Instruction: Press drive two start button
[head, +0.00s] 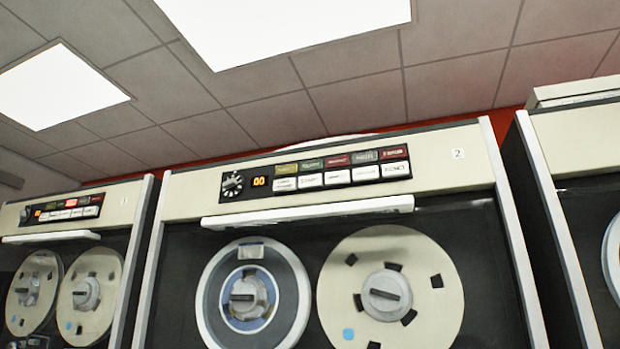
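Tape drive two (462,191) fills the middle of the head view, marked with a small "2" at its upper right. Its control panel (316,173) is a dark strip with a dial (232,185) at the left and an orange display reading 00 (259,181). A row of coloured indicators sits above a row of white buttons. The second white button from the left (310,181) seems to carry the start label, but the lettering is too small to be sure. Neither of my grippers is in view.
Drive two's reels (392,289) sit below a white bar (310,211). Another cabinet (580,140) stands at the right. The ceiling (250,115) has bright light panels.

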